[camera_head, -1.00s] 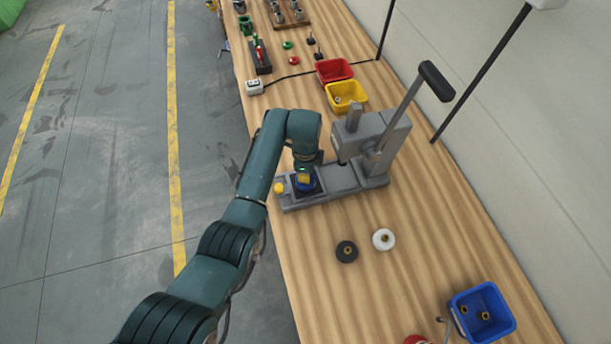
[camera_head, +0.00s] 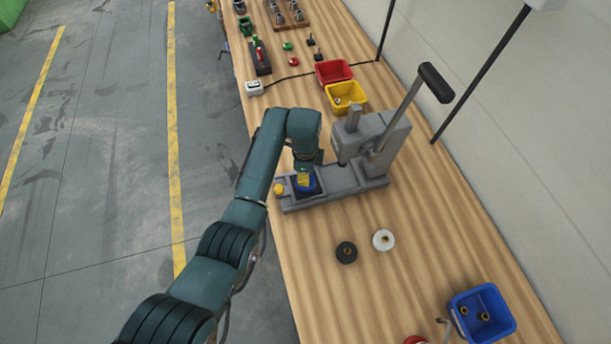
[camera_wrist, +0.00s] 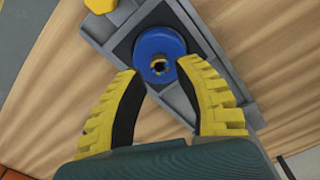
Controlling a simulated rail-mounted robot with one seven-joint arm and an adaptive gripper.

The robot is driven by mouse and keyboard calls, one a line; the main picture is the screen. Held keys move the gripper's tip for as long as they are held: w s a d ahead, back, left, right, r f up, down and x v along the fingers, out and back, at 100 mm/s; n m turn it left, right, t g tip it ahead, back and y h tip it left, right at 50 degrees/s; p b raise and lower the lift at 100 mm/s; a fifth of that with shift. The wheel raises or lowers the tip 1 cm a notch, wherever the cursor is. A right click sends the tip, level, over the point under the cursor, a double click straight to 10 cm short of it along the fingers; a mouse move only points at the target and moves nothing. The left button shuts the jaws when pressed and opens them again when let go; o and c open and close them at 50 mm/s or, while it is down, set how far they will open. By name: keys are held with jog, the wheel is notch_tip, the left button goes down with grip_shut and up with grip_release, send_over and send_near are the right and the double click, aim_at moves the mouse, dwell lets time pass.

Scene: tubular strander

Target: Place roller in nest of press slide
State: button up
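The blue roller (camera_wrist: 148,46), a disc with a brass-coloured bore, lies flat over the dark square nest (camera_wrist: 124,47) of the grey press slide in the wrist view. Whether it is fully seated is unclear. My gripper (camera_wrist: 160,67) has its two yellow fingers spread apart, with the tips at the near left and right edges of the roller. I cannot tell whether they touch it. In the head view the roller (camera_head: 308,188) shows below my gripper (camera_head: 304,178), on the left end of the grey press (camera_head: 345,180).
A yellow knob (camera_head: 279,188) sits at the slide's left end. The press lever (camera_head: 405,105) rises at the right. Black (camera_head: 346,252) and white (camera_head: 383,240) rollers lie in front. Yellow (camera_head: 346,95), red (camera_head: 334,71) and blue (camera_head: 482,312) bins stand on the bench.

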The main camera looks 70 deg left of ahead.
notch_tip(320, 180, up, 10)
jog(key=shift+f, duration=0.1)
dwell(0.6)
